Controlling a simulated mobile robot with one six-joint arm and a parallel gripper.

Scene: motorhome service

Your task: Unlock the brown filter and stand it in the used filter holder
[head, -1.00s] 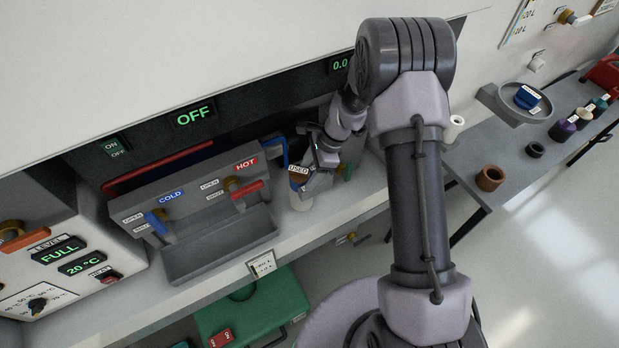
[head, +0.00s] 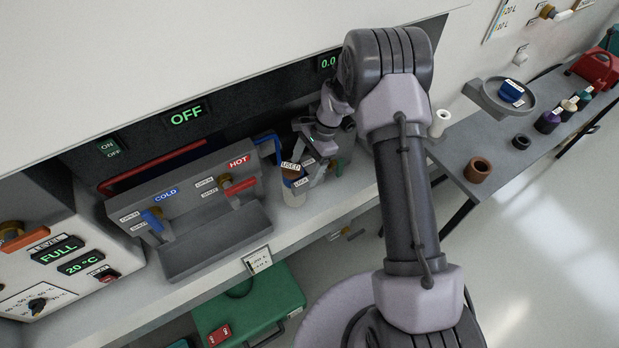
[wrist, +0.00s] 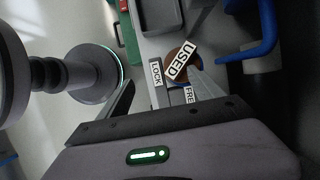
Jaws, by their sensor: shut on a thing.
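The brown filter (head: 292,174) is upright on the counter unit, in a pale cylindrical housing (head: 293,196). A USED tag partly covers its brown top, which also shows in the wrist view (wrist: 183,50). A LOCK label (wrist: 156,72) is beside it and a FREE label (wrist: 190,95) is nearer my gripper. My gripper (head: 312,160) reaches in from the right and is shut on the brown filter, though the contact is partly hidden. I cannot tell which holder is the used filter holder; a brown open cup (head: 478,170) stands on the side table at right.
A grey trough with the blue COLD tap (head: 153,218) and red HOT tap (head: 238,186) is left of the filter. A blue bent pipe (head: 270,143) passes close by. The side table also holds a dark ring (head: 521,140), bottles and a round grey dish (head: 503,103).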

